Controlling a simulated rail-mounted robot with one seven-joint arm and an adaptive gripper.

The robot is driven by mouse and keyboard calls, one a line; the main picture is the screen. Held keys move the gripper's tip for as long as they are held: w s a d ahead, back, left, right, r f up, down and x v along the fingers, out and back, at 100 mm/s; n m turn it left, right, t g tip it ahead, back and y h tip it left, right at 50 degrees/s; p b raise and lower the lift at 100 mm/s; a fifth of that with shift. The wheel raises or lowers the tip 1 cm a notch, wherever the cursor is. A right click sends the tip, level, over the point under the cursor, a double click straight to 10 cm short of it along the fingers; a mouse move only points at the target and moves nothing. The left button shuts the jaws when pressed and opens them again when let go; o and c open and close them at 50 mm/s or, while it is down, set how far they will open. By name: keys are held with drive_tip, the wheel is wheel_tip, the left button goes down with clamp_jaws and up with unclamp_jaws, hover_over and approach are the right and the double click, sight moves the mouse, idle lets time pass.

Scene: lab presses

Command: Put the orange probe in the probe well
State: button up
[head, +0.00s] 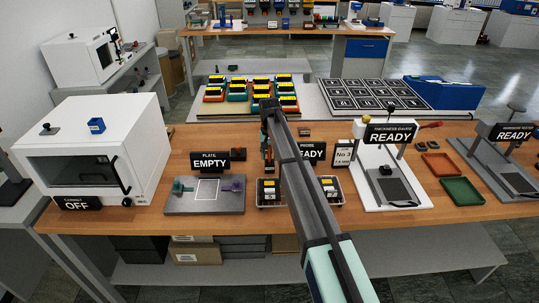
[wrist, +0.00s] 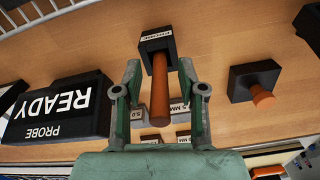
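The orange probe (wrist: 160,98) shows in the wrist view as an orange-brown rod with a black, white-labelled block (wrist: 156,41) at its upper end. My gripper (wrist: 160,66) is open, with one green finger on each side of the rod and a visible gap on both sides. In the head view my gripper (head: 268,155) is low over the bench, left of the probe "READY" sign (head: 313,152). A second black block with an orange peg (wrist: 255,83) stands to the right in the wrist view. I cannot tell which part is the probe well.
The sign (wrist: 57,105) stands close beside my gripper in the wrist view. Small labelled blocks (wrist: 180,108) lie past the fingers. In the head view, wire baskets (head: 270,204) sit in front, a plate fixture (head: 180,205) left, and a thickness gauge (head: 390,185) right.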

drive_tip(key=shift+r, duration=0.15)
wheel_tip(320, 180, up, 12)
drive_tip(key=b, duration=0.3)
drive_tip(key=shift+d, duration=0.1)
idle(0.3)
